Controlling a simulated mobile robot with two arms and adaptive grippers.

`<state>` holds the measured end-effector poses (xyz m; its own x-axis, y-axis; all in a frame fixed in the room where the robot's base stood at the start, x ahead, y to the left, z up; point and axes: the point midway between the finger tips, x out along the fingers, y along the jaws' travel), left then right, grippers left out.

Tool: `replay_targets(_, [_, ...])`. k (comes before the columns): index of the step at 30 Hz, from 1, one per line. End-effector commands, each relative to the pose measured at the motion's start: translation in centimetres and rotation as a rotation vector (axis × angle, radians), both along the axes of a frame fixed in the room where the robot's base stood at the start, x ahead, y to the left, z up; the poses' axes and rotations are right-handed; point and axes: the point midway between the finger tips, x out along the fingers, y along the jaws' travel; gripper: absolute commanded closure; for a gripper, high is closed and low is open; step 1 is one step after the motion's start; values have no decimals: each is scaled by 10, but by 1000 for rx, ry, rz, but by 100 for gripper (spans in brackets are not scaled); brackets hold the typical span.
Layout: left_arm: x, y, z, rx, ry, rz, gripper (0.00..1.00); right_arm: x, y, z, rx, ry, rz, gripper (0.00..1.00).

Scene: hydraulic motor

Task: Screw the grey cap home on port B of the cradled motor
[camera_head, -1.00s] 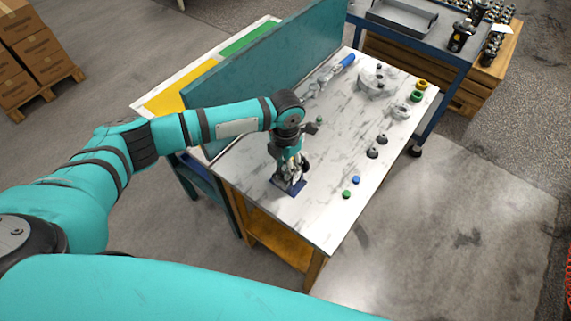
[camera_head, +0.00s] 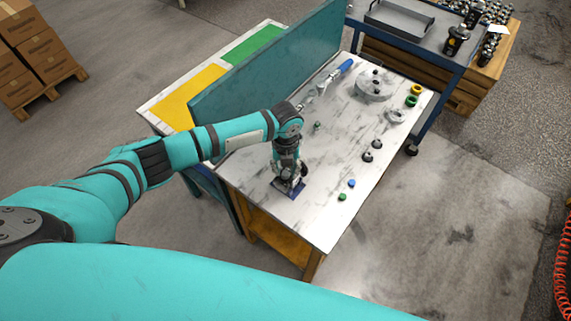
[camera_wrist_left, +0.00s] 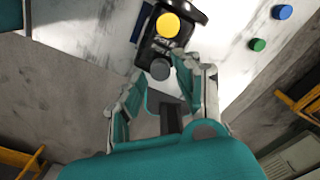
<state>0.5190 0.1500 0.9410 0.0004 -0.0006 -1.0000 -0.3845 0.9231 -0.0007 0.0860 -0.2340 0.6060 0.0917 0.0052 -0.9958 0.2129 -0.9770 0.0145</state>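The dark motor (camera_wrist_left: 160,45) shows in the left wrist view with a round yellow cap (camera_wrist_left: 168,25) on top. A round grey cap (camera_wrist_left: 160,69) is at its near end. My left gripper (camera_wrist_left: 168,77) is open, with one finger on each side of the grey cap. I cannot tell whether the fingers touch it. In the head view my left gripper (camera_head: 287,176) points down over the blue cradle (camera_head: 296,188) at the bench's near-left part and hides most of the motor. My right gripper is not in view.
On the bench (camera_head: 325,210) lie a green cap (camera_head: 342,197) and a blue cap (camera_head: 351,183). Dark fittings (camera_head: 372,150), a grey housing (camera_head: 374,86) and green and yellow rings (camera_head: 411,99) stand farther back. A teal panel (camera_head: 270,75) borders the bench's left side.

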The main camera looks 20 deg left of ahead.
Motion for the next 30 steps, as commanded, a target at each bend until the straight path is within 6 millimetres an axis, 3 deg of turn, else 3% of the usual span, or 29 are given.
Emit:
replay_targets(22, [-1, 0, -3, 0, 0, -5, 67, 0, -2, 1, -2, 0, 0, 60])
replay_targets(30, [-1, -1, -3, 0, 0, -5, 100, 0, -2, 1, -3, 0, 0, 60])
